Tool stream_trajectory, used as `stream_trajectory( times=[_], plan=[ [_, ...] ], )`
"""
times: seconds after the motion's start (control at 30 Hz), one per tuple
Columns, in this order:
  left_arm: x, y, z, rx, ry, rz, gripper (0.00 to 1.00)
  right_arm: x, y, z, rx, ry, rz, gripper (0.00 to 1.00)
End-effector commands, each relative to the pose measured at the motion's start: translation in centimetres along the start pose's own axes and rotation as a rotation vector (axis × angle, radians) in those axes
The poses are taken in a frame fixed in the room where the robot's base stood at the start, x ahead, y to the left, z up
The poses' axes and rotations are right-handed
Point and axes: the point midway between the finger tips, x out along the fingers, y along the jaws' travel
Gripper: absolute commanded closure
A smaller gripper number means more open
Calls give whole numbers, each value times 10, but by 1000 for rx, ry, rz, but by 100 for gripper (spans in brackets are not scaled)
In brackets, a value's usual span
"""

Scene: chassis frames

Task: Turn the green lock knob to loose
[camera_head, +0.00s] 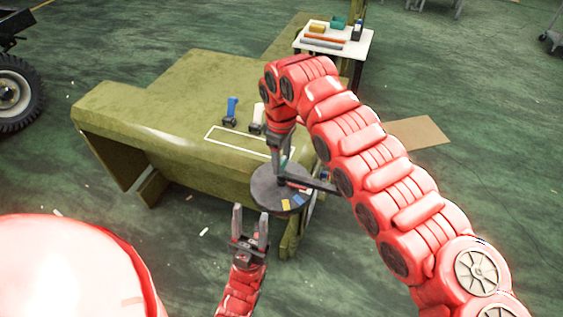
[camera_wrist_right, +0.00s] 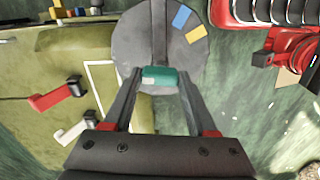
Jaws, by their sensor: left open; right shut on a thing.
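The green lock knob (camera_wrist_right: 160,76) sits over a round grey disc (camera_wrist_right: 128,48) with a blue patch and a yellow patch. In the right wrist view it lies between the two fingertips of my right gripper (camera_wrist_right: 160,74), which is shut on it. In the head view the disc (camera_head: 262,190) stands at the edge of the olive chassis, and my right gripper (camera_head: 279,160) reaches down to it, mostly hiding the knob. My left gripper (camera_head: 250,222) is open and empty, in front of the disc and apart from it. I cannot read the knob's setting.
A white table (camera_head: 345,48) with small items stands behind. A cardboard sheet (camera_head: 418,132) lies on the green floor at right.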

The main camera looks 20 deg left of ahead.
Motion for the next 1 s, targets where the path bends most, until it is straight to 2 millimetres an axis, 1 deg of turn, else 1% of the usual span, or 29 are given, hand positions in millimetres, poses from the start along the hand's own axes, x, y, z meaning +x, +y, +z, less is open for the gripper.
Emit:
stream_trajectory(
  times=[0.1,0.33,0.83,0.87,1.0],
  plan=[
    [-5,0,1,0,0,0,50,1,1,-1,-54,3,3,98],
    [-8,0,1,0,0,0,50,0,0,-1,-119,3,2,98],
    [-8,0,1,0,0,0,50,-1,0,0,-135,1,2,98],
    [-8,0,1,0,0,0,50,-1,0,0,-135,1,2,39],
    [-8,0,1,0,0,0,50,-1,0,0,-134,1,1,14]
  ],
)
